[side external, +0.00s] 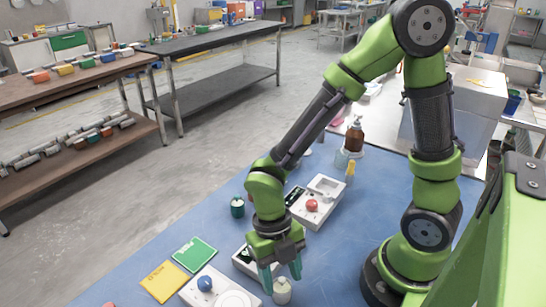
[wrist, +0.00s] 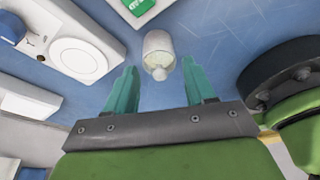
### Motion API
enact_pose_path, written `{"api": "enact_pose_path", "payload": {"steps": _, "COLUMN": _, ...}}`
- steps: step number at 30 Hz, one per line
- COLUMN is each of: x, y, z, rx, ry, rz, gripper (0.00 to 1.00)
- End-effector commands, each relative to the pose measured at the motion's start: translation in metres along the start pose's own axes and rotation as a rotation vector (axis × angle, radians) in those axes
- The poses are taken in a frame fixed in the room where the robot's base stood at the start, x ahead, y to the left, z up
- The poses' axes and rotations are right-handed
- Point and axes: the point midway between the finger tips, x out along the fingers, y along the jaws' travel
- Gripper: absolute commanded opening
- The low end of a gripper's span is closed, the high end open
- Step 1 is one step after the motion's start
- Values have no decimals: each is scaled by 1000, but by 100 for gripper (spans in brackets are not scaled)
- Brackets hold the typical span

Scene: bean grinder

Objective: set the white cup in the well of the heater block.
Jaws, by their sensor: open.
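A small whitish cup-like piece (side external: 282,291) stands on the blue table below my gripper (side external: 283,272); I take it for the white cup. In the wrist view the cup (wrist: 158,48) lies between the lines of the two teal fingers, just ahead of the tips of my gripper (wrist: 160,72). A pale rounded knob shows at its near end. The fingers are open, with a gap on both sides of the cup. I cannot tell for sure which white unit is the heater block; one unit with a red knob (side external: 322,211) has a raised square part at its back.
A white unit with a blue knob (side external: 205,284) and a round plate (wrist: 78,58) is left of the cup. Another white unit (side external: 240,262) is partly hidden behind my gripper. Green (side external: 194,254) and yellow (side external: 165,281) cards, a dark green jar (side external: 237,207) and a brown bottle (side external: 354,136) stand around.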

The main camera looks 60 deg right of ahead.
Motion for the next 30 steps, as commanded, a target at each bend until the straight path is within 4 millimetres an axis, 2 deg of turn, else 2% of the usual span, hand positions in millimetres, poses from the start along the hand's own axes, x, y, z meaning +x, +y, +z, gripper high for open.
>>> {"api": "enact_pose_path", "payload": {"steps": 3, "x": -29, "y": 1, "z": 1, "rx": 3, "ry": -7, "rz": 5, "gripper": 54}}
{"api": "enact_pose_path", "payload": {"steps": 9, "x": -66, "y": 0, "z": 1, "rx": 1, "ry": -4, "rz": 2, "gripper": 54}}
{"api": "enact_pose_path", "payload": {"steps": 14, "x": -82, "y": 0, "z": 0, "rx": 3, "ry": -1, "rz": 1, "gripper": 54}}
{"api": "enact_pose_path", "payload": {"steps": 17, "x": -88, "y": -2, "z": 2, "rx": 61, "ry": -17, "rz": 7, "gripper": 54}}
{"api": "enact_pose_path", "payload": {"steps": 20, "x": -95, "y": -8, "z": 6, "rx": 239, "ry": -64, "rz": 35, "gripper": 54}}
{"api": "enact_pose_path", "payload": {"steps": 23, "x": -108, "y": -17, "z": 13, "rx": 533, "ry": -129, "rz": 99, "gripper": 54}}
{"api": "enact_pose_path", "payload": {"steps": 30, "x": -145, "y": -42, "z": 26, "rx": 1348, "ry": -185, "rz": 397, "gripper": 54}}
